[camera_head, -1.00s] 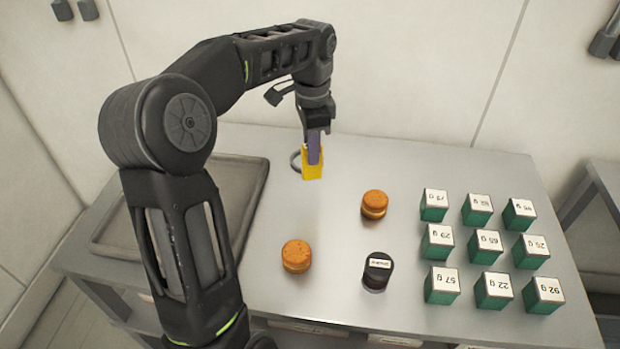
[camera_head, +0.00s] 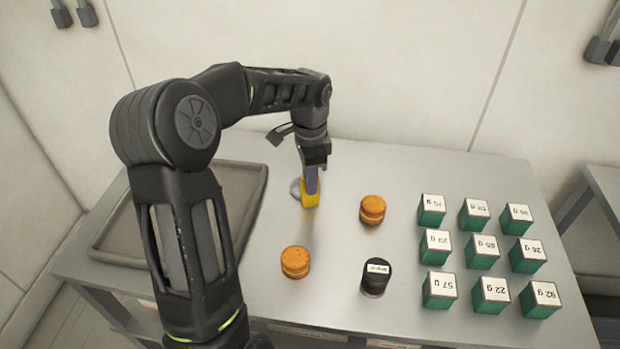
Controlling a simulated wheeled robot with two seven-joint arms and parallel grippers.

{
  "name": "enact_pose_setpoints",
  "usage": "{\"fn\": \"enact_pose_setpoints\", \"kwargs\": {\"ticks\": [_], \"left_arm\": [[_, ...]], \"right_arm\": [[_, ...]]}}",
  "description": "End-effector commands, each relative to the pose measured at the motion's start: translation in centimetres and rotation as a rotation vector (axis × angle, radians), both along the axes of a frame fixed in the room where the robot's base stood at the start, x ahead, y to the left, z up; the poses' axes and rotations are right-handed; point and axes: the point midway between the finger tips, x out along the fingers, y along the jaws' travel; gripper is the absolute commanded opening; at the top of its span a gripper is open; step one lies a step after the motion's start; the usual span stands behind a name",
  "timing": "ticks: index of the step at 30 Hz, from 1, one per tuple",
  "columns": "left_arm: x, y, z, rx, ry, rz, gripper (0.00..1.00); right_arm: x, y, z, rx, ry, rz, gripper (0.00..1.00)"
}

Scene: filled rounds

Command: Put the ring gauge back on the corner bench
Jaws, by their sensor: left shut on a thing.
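My left gripper (camera_head: 311,181) reaches over the back part of the grey bench (camera_head: 335,255), pointing down. It is shut on the ring gauge, which shows as a yellow piece (camera_head: 310,195) with a grey ring (camera_head: 295,188) at its left. The gauge is low over the bench top, near the tray's right edge. I cannot tell whether it touches the surface. The fingers hide part of it. My right gripper is not in view.
Two orange round pieces (camera_head: 372,210) (camera_head: 295,263) and a dark labelled jar (camera_head: 376,277) stand nearby. Several green labelled blocks (camera_head: 436,246) fill the right side. A grey tray (camera_head: 259,205) lies at left. Another bench (camera_head: 603,185) stands at far right.

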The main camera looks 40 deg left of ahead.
Motion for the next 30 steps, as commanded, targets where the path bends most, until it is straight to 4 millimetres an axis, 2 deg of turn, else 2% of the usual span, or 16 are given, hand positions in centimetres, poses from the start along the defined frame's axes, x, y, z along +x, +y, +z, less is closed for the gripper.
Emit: {"fn": "enact_pose_setpoints", "kwargs": {"ticks": [8,9,16,24,30], "left_arm": [[0.0,0.0,-0.4,0.0,-0.001,-0.001,0.0],[0.0,0.0,-0.3,0.0,-0.001,-0.001,0.2],[0.0,0.0,-0.3,0.0,0.0,0.0,0.39],[0.0,0.0,-0.2,0.0,-0.001,0.0,0.4],[0.1,0.1,1.2,0.002,-0.004,0.0,0.4]], "right_arm": [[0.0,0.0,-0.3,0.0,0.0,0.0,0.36],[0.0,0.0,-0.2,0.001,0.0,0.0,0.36],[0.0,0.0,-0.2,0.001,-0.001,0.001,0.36],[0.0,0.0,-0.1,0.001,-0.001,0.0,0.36],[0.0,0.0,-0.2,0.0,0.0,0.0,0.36]]}}
